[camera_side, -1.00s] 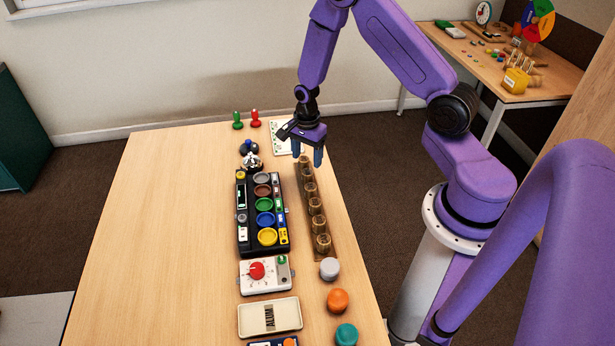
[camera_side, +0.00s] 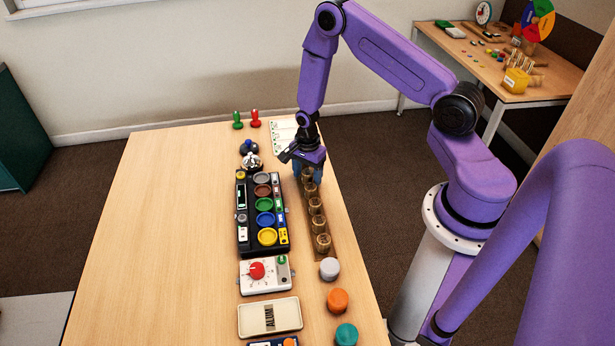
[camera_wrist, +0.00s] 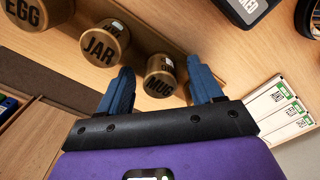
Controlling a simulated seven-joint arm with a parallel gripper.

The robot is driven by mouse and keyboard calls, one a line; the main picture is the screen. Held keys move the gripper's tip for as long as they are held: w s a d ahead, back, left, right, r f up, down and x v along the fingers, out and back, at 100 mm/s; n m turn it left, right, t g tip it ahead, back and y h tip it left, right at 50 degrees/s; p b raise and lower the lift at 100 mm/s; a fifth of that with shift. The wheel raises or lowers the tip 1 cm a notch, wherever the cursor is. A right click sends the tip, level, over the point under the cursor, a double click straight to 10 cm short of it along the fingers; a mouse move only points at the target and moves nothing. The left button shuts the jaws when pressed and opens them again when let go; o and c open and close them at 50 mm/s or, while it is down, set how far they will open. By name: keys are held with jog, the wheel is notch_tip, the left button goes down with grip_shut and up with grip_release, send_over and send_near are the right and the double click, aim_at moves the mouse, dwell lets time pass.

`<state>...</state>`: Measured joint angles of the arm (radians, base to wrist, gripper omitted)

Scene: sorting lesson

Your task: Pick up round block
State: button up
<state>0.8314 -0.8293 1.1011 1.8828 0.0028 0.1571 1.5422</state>
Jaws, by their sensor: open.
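Several round wooden blocks stand in a row on a brown strip (camera_side: 331,254) along the table's right side. In the wrist view, their tops carry words: a MUG block (camera_wrist: 160,86), a JAR block (camera_wrist: 103,47) and an EGG block (camera_wrist: 24,14). My gripper (camera_side: 308,178) is low over the far end of the row, and its blue fingers hide part of the blocks there. In the wrist view my gripper (camera_wrist: 160,65) is open, with the MUG block between its fingers. I cannot tell whether either finger touches it.
A black tray with coloured round dishes (camera_side: 242,243) stands just left of the row. A grey knob (camera_side: 329,268), an orange one (camera_side: 337,300) and a teal one (camera_side: 346,334) lie nearer. A white card (camera_side: 284,138) lies behind. The table's left half is clear.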

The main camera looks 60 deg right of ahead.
jog(key=c, duration=1.1)
jog(key=shift+r, duration=0.2)
jog(key=shift+r, duration=0.6)
jog(key=shift+s+a+r, duration=0.5)
jog(key=shift+s+r, duration=1.4)
jog(key=shift+s, duration=0.35)
jog(key=shift+s+a+r, duration=0.55)
jog(key=shift+s+r, duration=1.35)
jog(key=shift+s, duration=0.35)
jog(key=shift+s+a+r, duration=0.5)
jog(key=shift+s+r, duration=1.4)
jog(key=shift+s, duration=0.35)
